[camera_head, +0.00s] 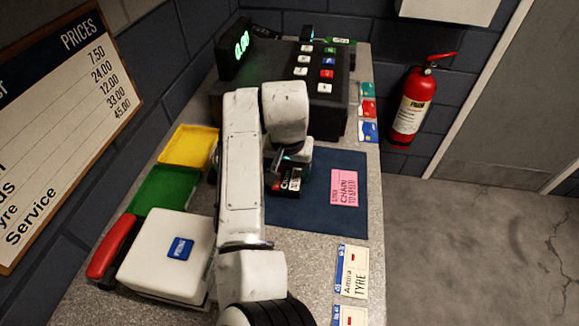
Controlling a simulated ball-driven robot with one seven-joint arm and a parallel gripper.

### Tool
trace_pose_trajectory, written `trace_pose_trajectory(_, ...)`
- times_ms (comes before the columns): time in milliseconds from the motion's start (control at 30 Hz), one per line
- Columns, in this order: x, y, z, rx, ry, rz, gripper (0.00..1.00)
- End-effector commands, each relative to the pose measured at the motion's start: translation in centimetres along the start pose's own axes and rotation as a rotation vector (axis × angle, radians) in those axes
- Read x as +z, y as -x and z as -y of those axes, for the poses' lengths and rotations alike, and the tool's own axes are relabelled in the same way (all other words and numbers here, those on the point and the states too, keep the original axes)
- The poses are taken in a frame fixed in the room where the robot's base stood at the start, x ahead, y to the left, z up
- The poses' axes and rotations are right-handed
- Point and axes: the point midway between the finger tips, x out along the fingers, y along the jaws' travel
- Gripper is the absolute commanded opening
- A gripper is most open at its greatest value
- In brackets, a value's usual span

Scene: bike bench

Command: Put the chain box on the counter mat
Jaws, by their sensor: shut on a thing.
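The chain box looks to be the small black box (292,182) with white and red marks, partly hidden by my gripper. My gripper (283,163) is shut on it. The box shows over the upper left part of the dark blue counter mat (316,215). I cannot tell whether it touches the mat or hangs just above it. My arm hides the mat's left side.
A pink note (344,188) lies on the mat's right side. A black till (320,85) stands behind. Yellow (188,147) and green (165,190) trays and a white box (165,255) are at left. Cards (351,270) lie along the right edge.

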Motion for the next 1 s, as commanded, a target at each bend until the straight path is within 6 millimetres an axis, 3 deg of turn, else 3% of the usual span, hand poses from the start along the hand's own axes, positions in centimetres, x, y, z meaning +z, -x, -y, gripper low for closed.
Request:
trace_pose_trajectory(333,0.0,-0.3,0.0,0.001,0.0,-0.001,0.25)
trace_pose_trajectory(367,0.0,-0.3,0.0,0.0,0.0,0.0,0.7)
trace_pose_trajectory(600,0.0,-0.3,0.0,0.0,0.0,0.0,0.93)
trace_pose_trajectory(867,0.0,-0.2,0.0,0.0,0.0,-0.001,0.93)
trace_pose_trajectory(1000,-0.1,0.8,0.0,-0.001,-0.001,-0.003,0.93)
